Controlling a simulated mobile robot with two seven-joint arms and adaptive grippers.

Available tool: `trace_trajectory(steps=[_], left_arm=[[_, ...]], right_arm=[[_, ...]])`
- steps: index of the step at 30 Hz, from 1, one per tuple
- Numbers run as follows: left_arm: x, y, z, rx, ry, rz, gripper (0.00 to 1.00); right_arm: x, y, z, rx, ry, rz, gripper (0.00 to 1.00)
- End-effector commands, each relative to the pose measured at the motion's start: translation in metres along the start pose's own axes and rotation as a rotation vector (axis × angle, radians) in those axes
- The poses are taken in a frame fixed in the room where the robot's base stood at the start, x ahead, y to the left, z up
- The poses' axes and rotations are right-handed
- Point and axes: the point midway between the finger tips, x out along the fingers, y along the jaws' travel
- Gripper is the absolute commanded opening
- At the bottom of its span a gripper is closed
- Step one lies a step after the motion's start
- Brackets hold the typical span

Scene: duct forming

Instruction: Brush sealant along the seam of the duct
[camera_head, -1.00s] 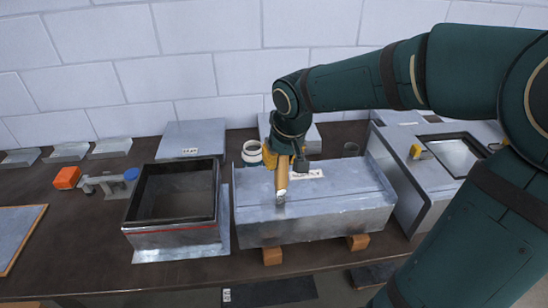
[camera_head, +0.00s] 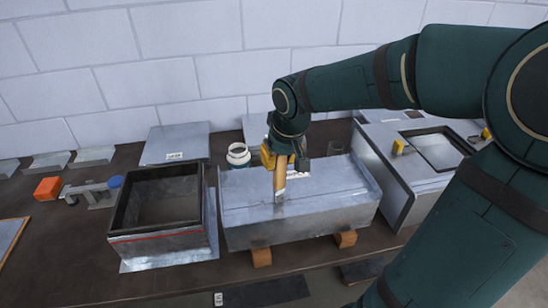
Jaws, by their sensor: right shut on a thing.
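The duct (camera_head: 330,197) is a long grey sheet-metal piece resting on wooden blocks at the middle of the bench. My right gripper (camera_head: 281,160) is above its top face, shut on the wooden handle of a brush (camera_head: 280,177). The brush points down, its pale tip at the duct's top surface, left of the middle. I cannot tell whether the bristles touch the metal. A faint line runs along the top face near the tip. A white open jar (camera_head: 238,154) stands behind the duct's left end. My left gripper is not in view.
An open dark-rimmed metal box (camera_head: 165,241) stands left of the duct. A larger metal housing with a framed opening (camera_head: 405,178) stands close on the right. An orange block (camera_head: 48,188) and a blue-ended tool (camera_head: 95,191) lie far left. Wooden blocks (camera_head: 261,257) support the duct.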

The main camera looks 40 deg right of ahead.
Motion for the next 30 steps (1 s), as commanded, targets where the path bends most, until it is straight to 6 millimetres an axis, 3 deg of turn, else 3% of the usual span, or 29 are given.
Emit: trace_trajectory(steps=[10, 30], left_arm=[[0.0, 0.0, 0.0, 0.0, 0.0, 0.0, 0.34], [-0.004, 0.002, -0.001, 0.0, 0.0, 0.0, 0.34]], right_arm=[[0.001, 0.003, 0.002, 0.002, -0.005, 0.001, 0.0], [-0.004, 0.032, 0.009, 0.001, -0.002, 0.001, 0.0]])
